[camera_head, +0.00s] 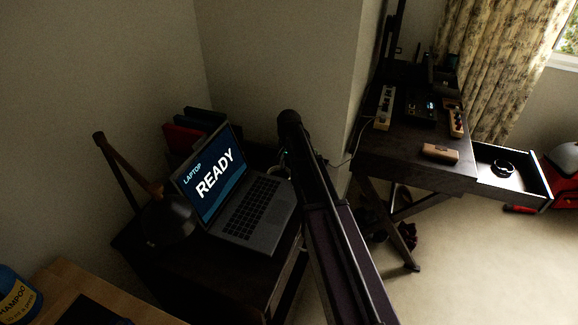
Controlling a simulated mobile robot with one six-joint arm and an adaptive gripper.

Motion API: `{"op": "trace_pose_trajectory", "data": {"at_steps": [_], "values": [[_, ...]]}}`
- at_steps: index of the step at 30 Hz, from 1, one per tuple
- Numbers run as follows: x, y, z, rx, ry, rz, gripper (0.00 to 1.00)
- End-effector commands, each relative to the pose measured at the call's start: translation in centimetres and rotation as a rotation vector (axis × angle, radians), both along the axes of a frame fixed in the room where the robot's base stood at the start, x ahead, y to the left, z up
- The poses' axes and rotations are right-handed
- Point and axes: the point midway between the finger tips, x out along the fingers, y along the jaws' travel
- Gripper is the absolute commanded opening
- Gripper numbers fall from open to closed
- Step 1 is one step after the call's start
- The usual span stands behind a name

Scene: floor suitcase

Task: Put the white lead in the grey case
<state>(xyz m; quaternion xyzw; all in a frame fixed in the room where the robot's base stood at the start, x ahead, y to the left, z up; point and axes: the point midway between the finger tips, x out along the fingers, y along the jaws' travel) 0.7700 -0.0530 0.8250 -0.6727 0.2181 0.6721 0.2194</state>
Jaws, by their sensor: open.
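I cannot make out the white lead with certainty. A small pale item (277,172) sits behind the laptop's right side, partly hidden by my arm, and I cannot tell what it is. A thin cord shows near the wall corner to the right of my arm. No grey case is recognisable in this view. My dark arm rises from the bottom, right of the laptop, and covers part of the dark desk. I cannot see my gripper's fingers.
An open laptop (251,212) and a lamp (168,219) stand on the dark desk. A second desk (400,160) at right holds power strips (384,107) and a brown case (440,152). Its open drawer (519,190) juts out. Carpet (466,255) is clear at lower right.

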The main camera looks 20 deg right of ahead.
Motion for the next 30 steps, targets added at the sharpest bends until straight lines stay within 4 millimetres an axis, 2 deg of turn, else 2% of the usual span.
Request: {"op": "trace_pose_trajectory", "data": {"at_steps": [1,18,30], "values": [[0.0,0.0,0.9,0.000,0.000,0.000,0.49],[0.0,0.0,5.6,0.000,0.000,0.000,0.49],[0.0,0.0,7.3,0.000,0.000,0.001,0.49]]}}
